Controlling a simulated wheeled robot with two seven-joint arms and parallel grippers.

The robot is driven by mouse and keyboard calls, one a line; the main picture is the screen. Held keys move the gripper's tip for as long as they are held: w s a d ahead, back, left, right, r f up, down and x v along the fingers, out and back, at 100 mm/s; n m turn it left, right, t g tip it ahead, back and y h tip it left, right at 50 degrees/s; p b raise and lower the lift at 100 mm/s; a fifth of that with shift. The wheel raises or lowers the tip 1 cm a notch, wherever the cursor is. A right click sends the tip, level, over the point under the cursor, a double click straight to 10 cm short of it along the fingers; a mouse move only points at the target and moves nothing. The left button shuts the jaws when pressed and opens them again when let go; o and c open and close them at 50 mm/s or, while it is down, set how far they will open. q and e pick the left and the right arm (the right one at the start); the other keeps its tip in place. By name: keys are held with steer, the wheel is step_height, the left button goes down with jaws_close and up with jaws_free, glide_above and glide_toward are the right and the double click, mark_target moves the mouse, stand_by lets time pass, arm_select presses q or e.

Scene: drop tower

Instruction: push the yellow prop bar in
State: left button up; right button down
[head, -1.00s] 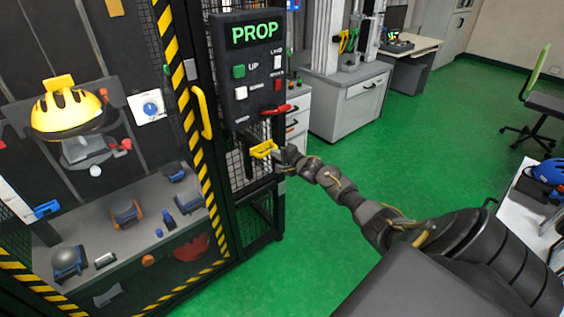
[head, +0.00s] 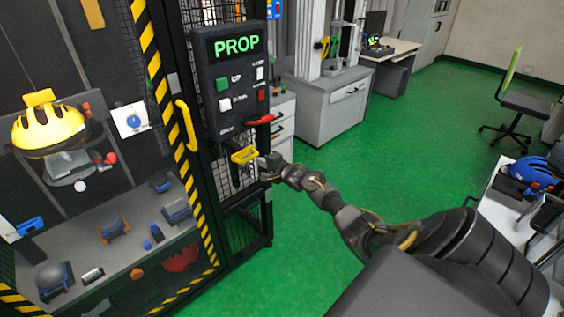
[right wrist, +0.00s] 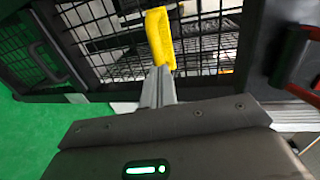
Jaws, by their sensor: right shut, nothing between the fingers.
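The yellow prop bar (head: 244,156) is a small yellow handle-like piece sticking out below the dark panel marked PROP (head: 237,46), on the side of the tower cage. My right gripper (head: 264,166) is shut and empty, just to the right of and slightly below the bar. In the right wrist view the bar (right wrist: 158,38) stands straight ahead of the closed grey fingers (right wrist: 157,80). The fingertips reach its near end; I cannot tell whether they touch. My left gripper is not in view.
The panel has a green button (head: 222,84), a white button, a red button and a red lever (head: 259,120) just above the bar. A yellow door handle (head: 186,124) is to the left. A yellow helmet (head: 48,129) is inside the cage.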

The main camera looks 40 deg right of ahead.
steer(key=b+v, duration=0.1)
steer(key=v, duration=0.9)
steer(key=shift+s, duration=0.35)
steer(key=shift+d, duration=0.1)
